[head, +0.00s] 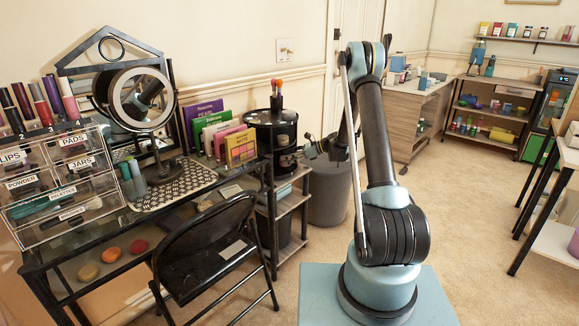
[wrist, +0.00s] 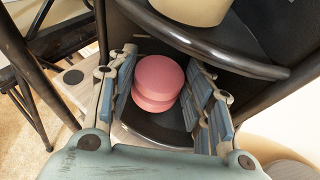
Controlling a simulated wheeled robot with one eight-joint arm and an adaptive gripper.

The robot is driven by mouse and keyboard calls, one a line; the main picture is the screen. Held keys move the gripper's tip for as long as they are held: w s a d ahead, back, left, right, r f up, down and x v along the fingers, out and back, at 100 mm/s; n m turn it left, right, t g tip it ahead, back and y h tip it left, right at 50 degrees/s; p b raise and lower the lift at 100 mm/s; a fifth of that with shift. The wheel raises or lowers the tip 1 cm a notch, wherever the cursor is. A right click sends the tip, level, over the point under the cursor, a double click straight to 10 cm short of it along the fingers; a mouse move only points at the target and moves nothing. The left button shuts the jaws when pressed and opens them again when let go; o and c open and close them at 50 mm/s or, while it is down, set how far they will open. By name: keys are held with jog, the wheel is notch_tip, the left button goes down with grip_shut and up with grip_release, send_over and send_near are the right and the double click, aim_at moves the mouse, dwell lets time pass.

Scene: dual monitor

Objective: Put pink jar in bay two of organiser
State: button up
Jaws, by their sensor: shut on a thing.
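The pink jar (wrist: 158,82) is round and shows in the wrist view between the two fingers of my gripper (wrist: 165,95). My gripper is shut on it. Around and behind the jar is a black round tiered stand (wrist: 235,62), with a curved rim above the jar and a dark shelf below it. In the head view my gripper (head: 308,150) is at the right side of this black stand (head: 262,120), and the jar cannot be made out there. A clear drawer organiser (head: 95,165) with labels such as PADS and JARS stands on the desk at left.
A cream object (wrist: 192,10) sits on the stand's upper tier, above the jar. A black chair (head: 212,245), a round mirror (head: 142,98) and upright colored booklets (head: 215,130) are at left. A grey bin (head: 328,190) is below my gripper. Open carpet lies at right.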

jog(key=shift+a+f, duration=0.15)
jog(key=shift+a, duration=0.35)
jog(key=shift+d+f, duration=0.1)
jog(key=shift+f, duration=1.5)
jog(key=o, duration=1.1)
jog(key=shift+f, duration=0.1)
